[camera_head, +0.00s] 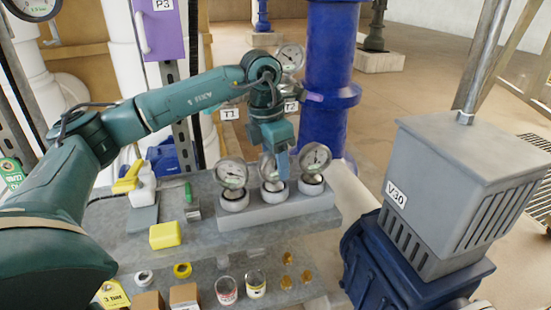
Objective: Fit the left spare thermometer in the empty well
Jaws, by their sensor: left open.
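Three round dial thermometers stand upright in a grey rack (290,208) on the bench. The left spare thermometer (231,173) sits in its white collar at the rack's left end. The middle one (266,168) is partly hidden by my left gripper (281,160), and the right one (315,157) stands clear. My left gripper is open and points down at the middle dial, to the right of the left spare. I cannot tell whether it touches the middle dial. Tags T1 (229,114) and T2 (291,106) show behind my arm. I cannot make out the empty well. My right gripper is out of view.
A blue pipe (330,90) rises behind the rack. A grey housing marked V30 (455,185) stands at the right. A gauge (291,57) shows behind my wrist. A yellow block (165,234), cups (227,290) and small brass parts (287,284) lie on the bench.

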